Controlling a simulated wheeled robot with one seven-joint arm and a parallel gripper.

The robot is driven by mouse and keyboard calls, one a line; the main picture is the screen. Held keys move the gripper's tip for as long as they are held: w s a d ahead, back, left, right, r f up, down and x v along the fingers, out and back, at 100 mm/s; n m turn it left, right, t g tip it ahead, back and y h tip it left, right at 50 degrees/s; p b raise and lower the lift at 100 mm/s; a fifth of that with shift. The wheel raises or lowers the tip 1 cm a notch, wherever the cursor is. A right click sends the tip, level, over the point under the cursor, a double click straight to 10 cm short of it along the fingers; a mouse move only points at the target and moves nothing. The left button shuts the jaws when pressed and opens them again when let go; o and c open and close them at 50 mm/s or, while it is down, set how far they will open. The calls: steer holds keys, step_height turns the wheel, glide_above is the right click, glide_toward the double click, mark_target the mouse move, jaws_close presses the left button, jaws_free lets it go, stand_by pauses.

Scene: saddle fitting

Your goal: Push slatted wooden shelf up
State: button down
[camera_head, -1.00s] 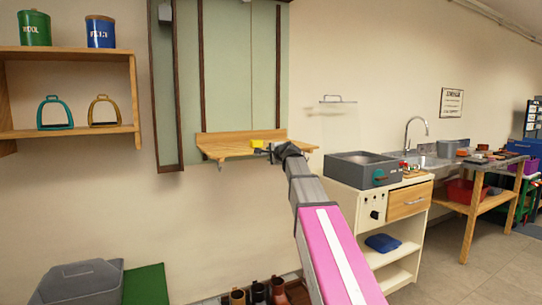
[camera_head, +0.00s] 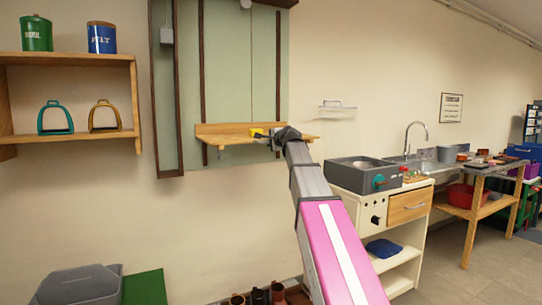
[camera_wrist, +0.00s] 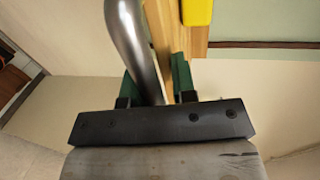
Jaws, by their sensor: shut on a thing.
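The slatted wooden shelf (camera_head: 222,138) is a light wood board in front of the pale green wall panel (camera_head: 228,75), between dark vertical rails. My gripper (camera_head: 270,136) is at its front, right of the middle, beside a yellow part (camera_head: 257,132). In the wrist view, my gripper's green fingers (camera_wrist: 155,85) are shut on a thick silver metal bar (camera_wrist: 125,35). The shelf's wood (camera_wrist: 165,30) runs right beside the bar, and the yellow part (camera_wrist: 197,12) lies on the wood. The bar's far end is out of view.
A wooden wall shelf (camera_head: 70,137) with tins and stirrups hangs at the left. A cream cabinet (camera_head: 372,205) with a grey basin (camera_head: 362,170) stands at the right. A small wire rack (camera_head: 337,104) is on the wall. The wall above the shelf shows free panel.

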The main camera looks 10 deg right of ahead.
step_height(320, 180, up, 34)
steer(key=shift+r, duration=0.1)
stand_by(0.4)
steer(key=c, duration=1.1)
jaws_free()
steer(key=shift+s, duration=0.1)
steer(key=v, duration=1)
steer(key=shift+s, duration=0.3)
steer(key=shift+d, duration=0.15)
